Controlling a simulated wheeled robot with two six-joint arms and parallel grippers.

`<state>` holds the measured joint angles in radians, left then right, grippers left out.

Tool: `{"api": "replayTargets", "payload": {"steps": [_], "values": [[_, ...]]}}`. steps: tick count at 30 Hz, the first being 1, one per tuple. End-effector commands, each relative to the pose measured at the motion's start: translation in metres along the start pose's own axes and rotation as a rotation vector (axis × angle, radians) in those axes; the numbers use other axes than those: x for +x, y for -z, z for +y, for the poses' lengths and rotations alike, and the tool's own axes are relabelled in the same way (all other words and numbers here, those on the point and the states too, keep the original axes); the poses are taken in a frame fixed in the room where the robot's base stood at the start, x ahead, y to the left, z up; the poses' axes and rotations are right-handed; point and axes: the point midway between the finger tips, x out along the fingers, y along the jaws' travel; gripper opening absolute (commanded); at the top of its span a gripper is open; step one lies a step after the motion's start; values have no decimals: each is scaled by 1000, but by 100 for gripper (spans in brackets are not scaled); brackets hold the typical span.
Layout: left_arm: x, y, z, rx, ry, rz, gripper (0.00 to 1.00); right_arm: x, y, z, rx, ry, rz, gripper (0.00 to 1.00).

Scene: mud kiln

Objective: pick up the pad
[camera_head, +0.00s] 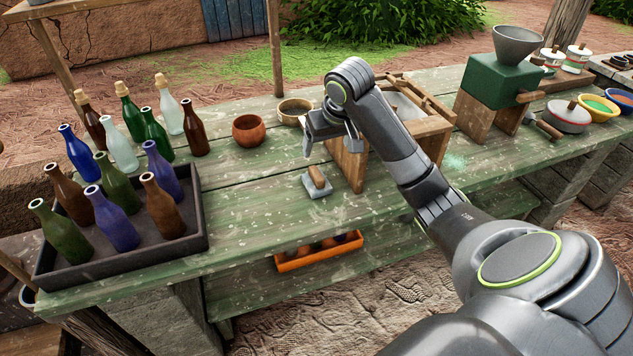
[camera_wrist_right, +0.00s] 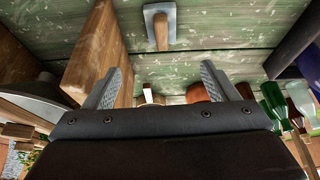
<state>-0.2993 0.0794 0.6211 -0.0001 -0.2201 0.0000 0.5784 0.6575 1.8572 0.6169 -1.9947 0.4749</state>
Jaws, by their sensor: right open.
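The pad (camera_head: 317,186), a small pale grey plate with a wooden handle on top, lies on the green plank table (camera_head: 262,210) near the middle. It also shows at the top of the right wrist view (camera_wrist_right: 161,28). My right gripper (camera_head: 329,146) is open and empty, above the table and a little behind the pad in the head view. In the right wrist view both fingers (camera_wrist_right: 161,82) are spread, with the pad beyond them and not between them. My left gripper is not in view.
A brown bowl (camera_head: 249,130) and a shallow round dish (camera_head: 294,112) sit behind. A dark tray (camera_head: 190,243) of bottles is at left. A green grinder (camera_head: 497,82) stands at right.

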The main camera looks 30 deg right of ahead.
Motion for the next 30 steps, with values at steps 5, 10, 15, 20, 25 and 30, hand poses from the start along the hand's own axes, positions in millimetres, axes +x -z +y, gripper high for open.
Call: {"api": "replayTargets", "payload": {"steps": [5, 10, 15, 20, 25, 30], "values": [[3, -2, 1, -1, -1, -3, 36, 38, -2, -1, 2, 3, -8, 80], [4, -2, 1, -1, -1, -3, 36, 75, -2, -1, 1, 2, -7, 80], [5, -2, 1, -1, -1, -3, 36, 104, -1, -1, 1, 1, -4, 80], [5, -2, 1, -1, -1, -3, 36, 115, -1, -1, -2, 1, -1, 80], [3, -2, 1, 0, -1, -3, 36, 131, -2, -2, 0, 0, -5, 80], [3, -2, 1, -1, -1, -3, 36, 156, -2, -3, 0, 0, -4, 80]]}}
